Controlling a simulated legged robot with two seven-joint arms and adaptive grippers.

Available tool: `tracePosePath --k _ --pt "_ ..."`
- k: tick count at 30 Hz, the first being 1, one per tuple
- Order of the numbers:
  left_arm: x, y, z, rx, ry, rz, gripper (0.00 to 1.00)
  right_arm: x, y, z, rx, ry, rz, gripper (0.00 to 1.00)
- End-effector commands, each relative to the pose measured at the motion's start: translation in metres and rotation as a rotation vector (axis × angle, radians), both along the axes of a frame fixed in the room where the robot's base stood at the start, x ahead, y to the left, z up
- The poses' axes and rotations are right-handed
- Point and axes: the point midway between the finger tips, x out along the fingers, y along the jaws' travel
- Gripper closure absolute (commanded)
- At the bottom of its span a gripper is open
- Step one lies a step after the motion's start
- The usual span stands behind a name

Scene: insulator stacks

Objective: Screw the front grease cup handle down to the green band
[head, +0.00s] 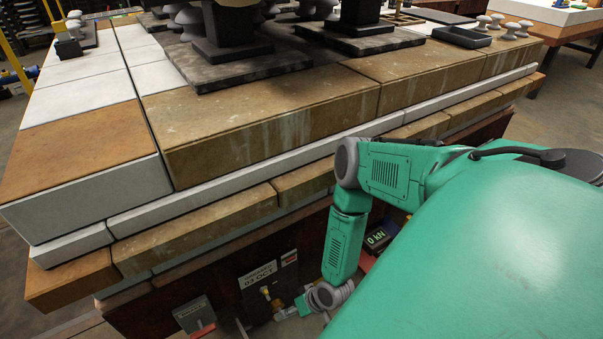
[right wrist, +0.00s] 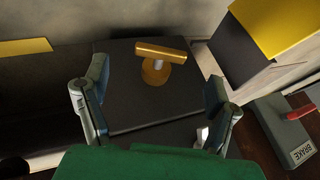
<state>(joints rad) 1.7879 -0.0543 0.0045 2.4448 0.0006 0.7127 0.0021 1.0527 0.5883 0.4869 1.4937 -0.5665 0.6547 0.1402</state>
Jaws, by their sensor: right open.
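The front grease cup handle (right wrist: 160,48) is a brass T-shaped piece, a crossbar on a round brass base, standing on a dark plate in the right wrist view. In the head view it is a small brass piece (head: 266,292) low on the bench's front face. My right gripper (right wrist: 148,90) is open, with one finger on each side of the handle and a clear gap to both. Its fingers touch nothing that I can see. No green band can be made out on the cup. My left gripper is not in view.
A placard dated 03 OCT (head: 258,278) is beside the cup. A grey brake box (right wrist: 290,135) with a red lever stands close by. A 0 kN display (head: 376,238) is behind my right arm. The stone-slab bench top (head: 260,120) overhangs the cup.

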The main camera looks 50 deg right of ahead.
Motion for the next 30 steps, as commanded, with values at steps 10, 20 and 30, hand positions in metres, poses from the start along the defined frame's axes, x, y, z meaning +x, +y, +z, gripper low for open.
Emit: tracePosePath --k 10,20,30 --pt "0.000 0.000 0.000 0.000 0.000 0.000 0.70 -0.022 -0.011 0.039 -0.001 0.001 -0.002 0.21" --pt "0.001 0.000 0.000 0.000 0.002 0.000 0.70 -0.024 -0.011 0.042 0.000 0.001 -0.001 0.21" --pt "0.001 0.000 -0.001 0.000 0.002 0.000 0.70 -0.024 -0.011 0.042 0.001 0.001 0.000 0.21"
